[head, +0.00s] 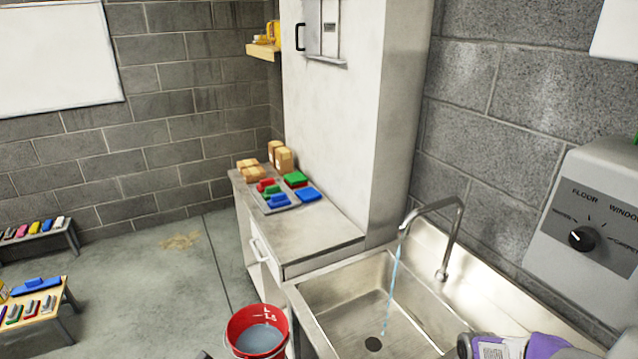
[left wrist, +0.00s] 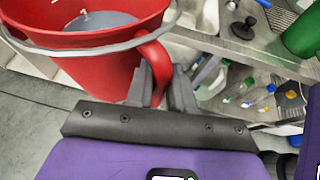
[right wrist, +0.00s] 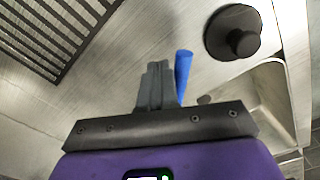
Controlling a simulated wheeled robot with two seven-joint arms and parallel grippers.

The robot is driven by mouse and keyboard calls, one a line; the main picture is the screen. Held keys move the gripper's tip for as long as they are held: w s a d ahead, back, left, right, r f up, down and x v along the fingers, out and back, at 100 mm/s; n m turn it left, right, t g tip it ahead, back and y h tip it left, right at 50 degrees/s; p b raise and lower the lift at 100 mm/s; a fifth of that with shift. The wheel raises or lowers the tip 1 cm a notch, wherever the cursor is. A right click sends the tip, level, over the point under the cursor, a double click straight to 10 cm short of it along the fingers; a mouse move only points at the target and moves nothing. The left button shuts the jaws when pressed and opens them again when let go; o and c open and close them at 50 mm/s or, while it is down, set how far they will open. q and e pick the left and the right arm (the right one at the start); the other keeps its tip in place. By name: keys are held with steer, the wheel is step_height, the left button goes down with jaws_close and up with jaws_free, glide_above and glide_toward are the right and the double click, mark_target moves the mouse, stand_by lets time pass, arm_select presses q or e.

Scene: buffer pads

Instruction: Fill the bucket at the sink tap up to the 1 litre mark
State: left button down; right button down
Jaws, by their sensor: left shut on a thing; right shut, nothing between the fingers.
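The red bucket (head: 236,330) is held left of the sink (head: 335,318), outside the basin. It has grey water (head: 260,340) in it, and white marks show on the inner wall above the water. In the left wrist view, my left gripper (left wrist: 158,82) is shut on the red handle of the bucket (left wrist: 105,68). The tap (head: 445,225) is running, and a thin stream falls into the basin near the drain. My right gripper (right wrist: 156,88) is shut and empty, beside a blue rod (right wrist: 183,75); I cannot tell whether they touch.
A counter (head: 320,240) left of the sink holds coloured pads and cardboard boxes (head: 284,160). A grey dial unit (head: 590,220) is on the right wall. Low benches with coloured blocks (head: 35,305) stand at the left. The floor between is clear.

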arm_select(q)
steer(key=shift+d+r, duration=0.1)
steer(key=shift+r, duration=0.05)
arm_select(e)
steer(key=shift+w+a, duration=0.15)
steer(key=shift+a, duration=0.9)
arm_select(q)
steer(key=shift+f, duration=0.2)
arm_select(e)
steer(key=shift+w+a, duration=0.2)
steer(key=shift+a, duration=0.3)
steer(key=shift+w+a, duration=0.2)
steer(key=shift+a, duration=0.3)
